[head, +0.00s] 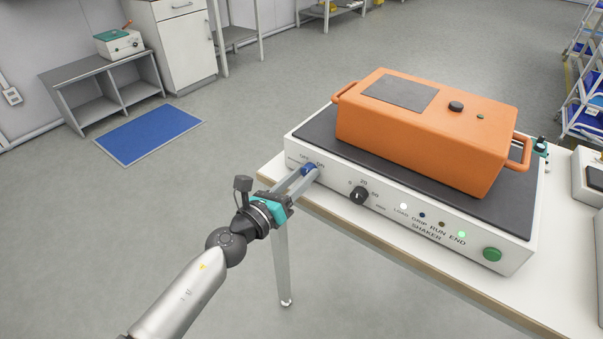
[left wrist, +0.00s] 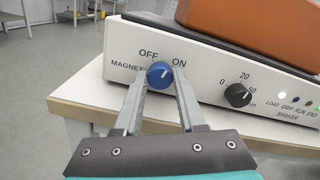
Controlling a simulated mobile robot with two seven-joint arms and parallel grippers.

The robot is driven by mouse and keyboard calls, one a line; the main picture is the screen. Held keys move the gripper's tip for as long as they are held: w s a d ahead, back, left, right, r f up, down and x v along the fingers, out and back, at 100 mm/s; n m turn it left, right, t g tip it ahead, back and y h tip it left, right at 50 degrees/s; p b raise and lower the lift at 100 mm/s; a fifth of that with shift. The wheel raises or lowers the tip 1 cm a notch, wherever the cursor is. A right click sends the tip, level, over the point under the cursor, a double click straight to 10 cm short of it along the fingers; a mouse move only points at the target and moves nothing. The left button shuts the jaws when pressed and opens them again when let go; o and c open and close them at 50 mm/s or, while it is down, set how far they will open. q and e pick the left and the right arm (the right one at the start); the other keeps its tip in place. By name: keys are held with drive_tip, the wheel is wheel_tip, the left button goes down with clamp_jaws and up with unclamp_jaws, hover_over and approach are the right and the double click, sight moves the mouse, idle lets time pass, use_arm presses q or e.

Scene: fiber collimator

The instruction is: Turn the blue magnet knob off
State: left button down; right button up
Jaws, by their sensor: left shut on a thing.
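The blue magnet knob (left wrist: 160,75) is on the left of the white shaker's front panel (left wrist: 205,82), between the words OFF and ON. Its white mark points up and to the right, toward ON. In the head view the knob (head: 307,169) shows between my left gripper's fingertips. My left gripper (head: 308,173) is shut on the knob, with one finger on each side of it. The fingers also show in the left wrist view (left wrist: 160,84). My right gripper is in neither view.
An orange box with handles (head: 430,130) sits on the shaker's dark top. Right of the magnet knob are a black dial (head: 359,195), several small lights and a green button (head: 492,254). The LOAD and END lights glow. The table edge (head: 420,268) runs below the panel.

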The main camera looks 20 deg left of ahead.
use_arm(q)
drive_tip(key=n, duration=0.3)
drive_tip(key=shift+p, duration=0.35)
drive_tip(key=n+p, duration=0.1)
drive_tip(key=n, duration=0.2)
drive_tip(key=shift+n, duration=0.3)
drive_tip(key=n+p, duration=0.1)
drive_tip(key=n, duration=0.2)
drive_tip(key=shift+f+n+p, duration=0.1)
drive_tip(key=shift+n+p, duration=0.5)
drive_tip(key=shift+n, duration=0.7)
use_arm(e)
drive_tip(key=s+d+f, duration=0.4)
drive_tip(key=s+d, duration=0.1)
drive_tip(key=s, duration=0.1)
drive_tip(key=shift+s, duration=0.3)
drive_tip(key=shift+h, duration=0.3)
use_arm(q)
drive_tip(key=c, duration=0.5)
unclamp_jaws()
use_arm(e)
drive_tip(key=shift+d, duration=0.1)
